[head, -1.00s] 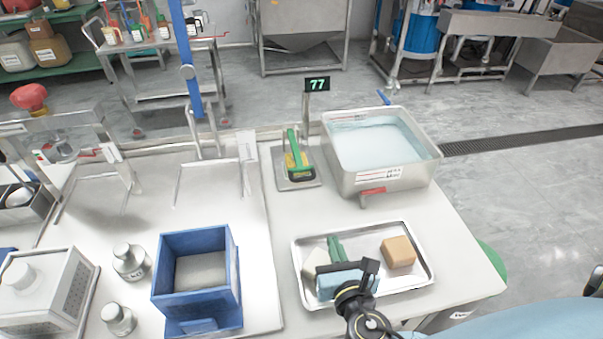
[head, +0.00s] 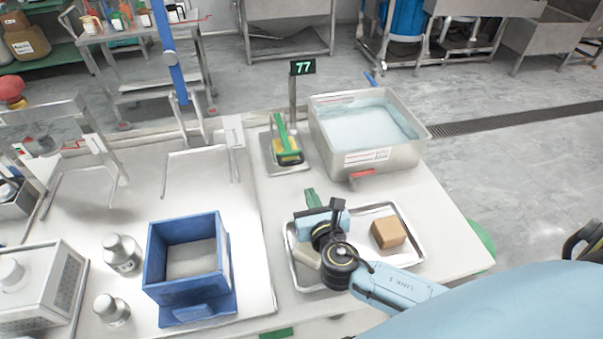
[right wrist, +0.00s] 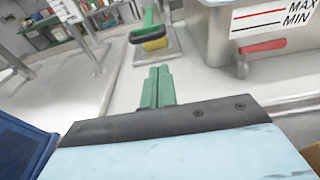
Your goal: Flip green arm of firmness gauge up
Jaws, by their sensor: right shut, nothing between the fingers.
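The firmness gauge (head: 277,167) is a small grey plate at the back of the table, left of the water basin. Its green arm (head: 281,130) appears to lie down over a yellow block (head: 289,158). In the right wrist view the arm (right wrist: 148,20) shows at the top, with a dark-rimmed green loop at its near end over the yellow block (right wrist: 155,44). My right gripper (head: 312,198) has green fingers, shut and empty, over the back of the metal tray and apart from the gauge. The fingers (right wrist: 157,87) point toward the gauge. My left gripper is out of view.
The steel basin (head: 345,160) with a red handle (head: 362,173) stands right of the gauge. The metal tray (head: 411,255) holds a tan block (head: 388,232). A blue box (head: 182,285) stands at left. A post with a "77" display (head: 303,67) rises behind the gauge.

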